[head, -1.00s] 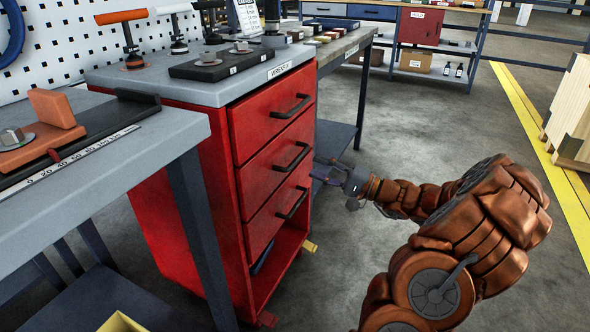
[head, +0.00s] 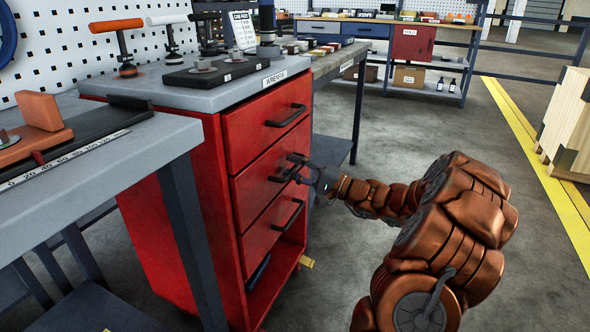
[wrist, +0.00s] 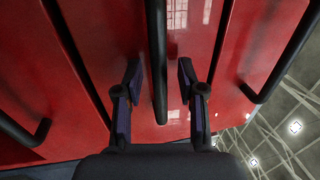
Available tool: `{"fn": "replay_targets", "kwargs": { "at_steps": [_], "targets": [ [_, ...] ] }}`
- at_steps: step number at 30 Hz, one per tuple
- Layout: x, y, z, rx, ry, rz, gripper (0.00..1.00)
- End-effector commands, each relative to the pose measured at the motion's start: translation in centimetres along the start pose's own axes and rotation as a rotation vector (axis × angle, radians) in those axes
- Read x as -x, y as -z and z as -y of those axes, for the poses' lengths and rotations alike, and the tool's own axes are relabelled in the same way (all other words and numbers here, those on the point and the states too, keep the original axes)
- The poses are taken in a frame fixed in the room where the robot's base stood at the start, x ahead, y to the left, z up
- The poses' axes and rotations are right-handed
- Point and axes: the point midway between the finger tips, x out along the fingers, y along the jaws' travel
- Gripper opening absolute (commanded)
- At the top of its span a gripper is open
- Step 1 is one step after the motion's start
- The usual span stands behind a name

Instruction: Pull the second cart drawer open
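The red cart (head: 165,220) stands left of my arm, with several drawers stacked in its front, all looking shut. The second drawer (head: 252,192) is the middle one and has a dark bar handle (head: 283,175). My gripper (head: 300,168) is at this handle in the head view. In the wrist view the handle (wrist: 158,40) runs between the two fingers of my gripper (wrist: 158,82), with a gap visible on both sides. The fingers are open. The drawer face (wrist: 185,30) is right behind them. In the head view the fingertips partly cover the handle.
The top drawer handle (head: 287,116) and lower drawer handle (head: 290,215) are close above and below my gripper. A grey workbench (head: 90,180) stands at the left front. Another bench (head: 335,62) is behind the cart. The floor (head: 400,130) beyond my arm is clear.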

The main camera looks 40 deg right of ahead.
Motion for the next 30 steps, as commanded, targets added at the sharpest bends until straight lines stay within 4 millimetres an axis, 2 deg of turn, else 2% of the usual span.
{"fn": "replay_targets", "kwargs": {
  "at_steps": [3,15,30],
  "targets": [
    [0.01,0.0,0.0,0.0,0.0,0.0,0.39],
    [0.02,-0.01,-0.03,0.0,0.0,0.0,0.0],
    [0.03,-0.01,-0.03,0.0,0.0,0.0,0.0]
  ]
}}
